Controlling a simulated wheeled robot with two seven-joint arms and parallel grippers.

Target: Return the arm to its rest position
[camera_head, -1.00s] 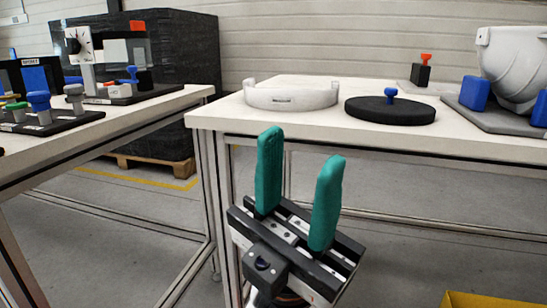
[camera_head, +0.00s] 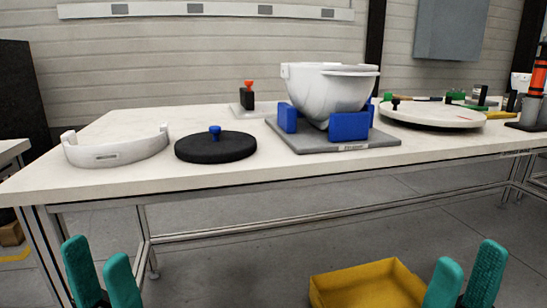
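My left gripper (camera_head: 101,274) shows at the bottom left, in front of and below the table edge. Its two teal fingers stand apart with nothing between them. My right gripper (camera_head: 465,277) shows at the bottom right, also with teal fingers apart and nothing seen between them. Both arms are below the picture's lower edge. The white helmet shell (camera_head: 325,90) sits upside down between blue blocks (camera_head: 350,125) on a grey base plate (camera_head: 300,140) on the table. Neither gripper touches anything on the table.
The white table (camera_head: 110,178) carries a white curved piece (camera_head: 117,150), a black disc with a blue knob (camera_head: 217,147), a black block with a red knob (camera_head: 247,96) and a round white board (camera_head: 430,114). A yellow bin (camera_head: 368,288) stands low between my grippers.

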